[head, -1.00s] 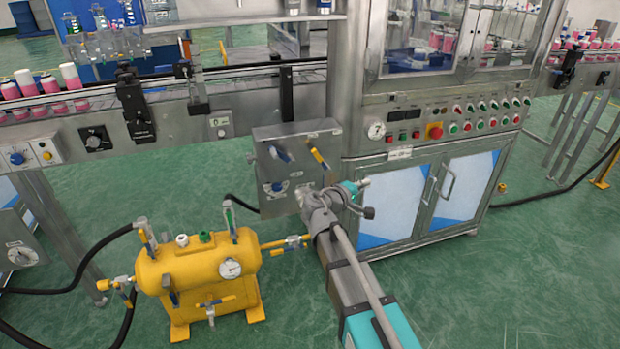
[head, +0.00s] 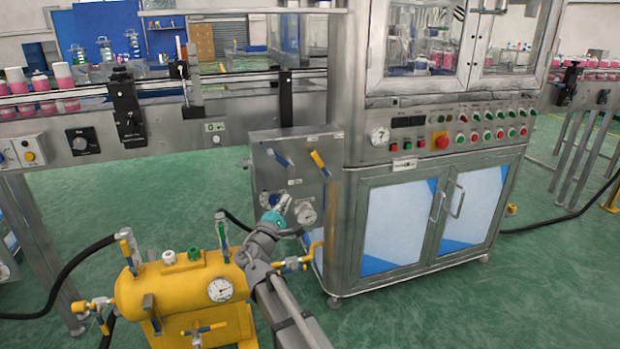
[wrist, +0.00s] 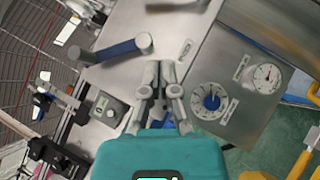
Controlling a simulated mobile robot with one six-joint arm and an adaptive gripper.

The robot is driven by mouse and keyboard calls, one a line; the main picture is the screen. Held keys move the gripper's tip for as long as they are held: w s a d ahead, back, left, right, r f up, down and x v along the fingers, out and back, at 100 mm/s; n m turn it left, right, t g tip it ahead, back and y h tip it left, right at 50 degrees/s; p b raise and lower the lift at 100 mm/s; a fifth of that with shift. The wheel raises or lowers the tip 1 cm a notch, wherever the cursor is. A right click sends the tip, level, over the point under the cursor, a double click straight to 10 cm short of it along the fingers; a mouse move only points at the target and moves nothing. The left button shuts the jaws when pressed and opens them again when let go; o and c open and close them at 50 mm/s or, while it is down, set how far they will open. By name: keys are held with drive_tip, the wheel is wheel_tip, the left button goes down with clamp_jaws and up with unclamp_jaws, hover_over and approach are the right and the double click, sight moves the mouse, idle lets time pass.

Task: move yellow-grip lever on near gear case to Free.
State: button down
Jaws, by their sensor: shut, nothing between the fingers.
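The gear case (head: 262,178) is a steel box on the left side of the machine cabinet. On its face, the yellow-grip lever (head: 318,160) sits at the upper right and slants. A blue-grip lever (head: 283,158) sits left of it and also shows in the wrist view (wrist: 122,49). The yellow grip is not clearly visible in the wrist view. My gripper (head: 286,200) is shut and empty, in front of the lower face, below both levers in the head view. It also shows in the wrist view (wrist: 159,68). Lever label words are too small to read.
Below the levers are a blue-centred dial (wrist: 212,102) and a pale dial (wrist: 266,77). A yellow tank (head: 180,289) with valves and a gauge stands beneath my arm. A conveyor (head: 225,92) runs behind the gear case. Green floor is open in front of the cabinet.

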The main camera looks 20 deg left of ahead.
drive_tip(key=shift+w+r, duration=0.1)
drive_tip(key=shift+w, duration=0.05)
idle(0.3)
drive_tip(key=p, duration=0.4)
approach(321, 165)
drive_tip(key=w+a, duration=0.1)
drive_tip(key=w+a+r, duration=0.1)
drive_tip(key=a, duration=0.1)
drive_tip(key=w+a, duration=0.1)
drive_tip(key=w, duration=0.1)
drive_tip(key=shift+w+a+r, duration=0.15)
drive_tip(key=shift+a+r, duration=0.05)
drive_tip(key=shift+r, duration=0.1)
drive_tip(key=shift+w+d+r+p, duration=0.3)
drive_tip(key=shift+w+d+r, duration=0.1)
drive_tip(key=shift+d, duration=0.1)
drive_tip(key=shift+w+d+r+p, duration=0.3)
drive_tip(key=shift+w+d+r, duration=0.1)
drive_tip(key=shift+d, duration=0.15)
drive_tip(key=shift+w+d+r, duration=0.2)
drive_tip(key=shift+w+d, duration=0.15)
drive_tip(key=shift+d, duration=0.15)
drive_tip(key=shift+a+r+y+p, duration=0.1)
drive_tip(key=shift+a+y+p, duration=0.15)
drive_tip(key=shift+p, duration=0.2)
drive_tip(key=shift+r, duration=0.1)
